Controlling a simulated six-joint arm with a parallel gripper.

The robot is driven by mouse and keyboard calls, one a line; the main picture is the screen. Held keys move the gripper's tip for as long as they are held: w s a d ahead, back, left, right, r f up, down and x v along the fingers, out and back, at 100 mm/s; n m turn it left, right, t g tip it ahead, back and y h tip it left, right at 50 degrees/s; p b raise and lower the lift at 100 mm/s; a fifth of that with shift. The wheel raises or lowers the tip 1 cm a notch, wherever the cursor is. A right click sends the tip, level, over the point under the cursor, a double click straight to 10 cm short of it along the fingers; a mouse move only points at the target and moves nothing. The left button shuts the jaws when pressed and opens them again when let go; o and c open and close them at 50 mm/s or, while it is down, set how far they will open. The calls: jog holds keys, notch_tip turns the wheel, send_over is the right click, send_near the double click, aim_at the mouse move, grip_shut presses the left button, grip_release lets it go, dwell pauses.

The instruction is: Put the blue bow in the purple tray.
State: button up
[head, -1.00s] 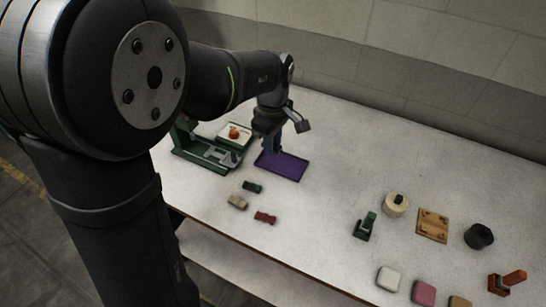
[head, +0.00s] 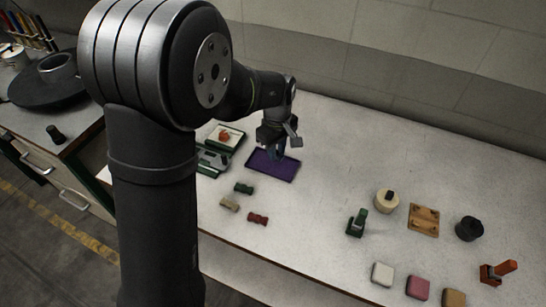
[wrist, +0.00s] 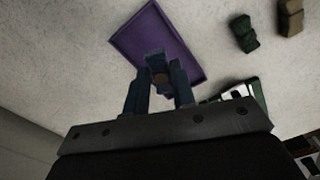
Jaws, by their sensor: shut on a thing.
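The purple tray (head: 286,173) lies flat on the white table, left of the table's middle. It also shows in the wrist view (wrist: 133,36), beyond my fingers. My gripper (head: 277,154) points down over the tray's back edge area in the head view. In the wrist view my gripper (wrist: 158,90) is shut on the blue bow (wrist: 155,60), which shows as a dark blue shape between the fingers. The bow overlaps the tray in that view; its height above it is hard to tell. In the head view the bow is too small and dark to make out.
Green, beige and red bows (head: 258,218) lie in front of the tray. A green press (head: 212,158) stands close on its left. Several blocks, a wooden plate (head: 424,220) and stamps are at the right. The table behind the tray is clear.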

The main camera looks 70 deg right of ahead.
aim_at(273, 165)
jog(key=shift+w+d+f, duration=0.25)
jog(key=shift+w+f, duration=0.25)
jog(key=shift+w, duration=0.2)
jog(key=shift+f, duration=1.95)
jog(key=shift+f, duration=0.1)
jog(key=o, duration=0.7)
jog(key=shift+c, duration=0.2)
notch_tip(273, 165, up, 12)
jog(key=shift+r, duration=0.1)
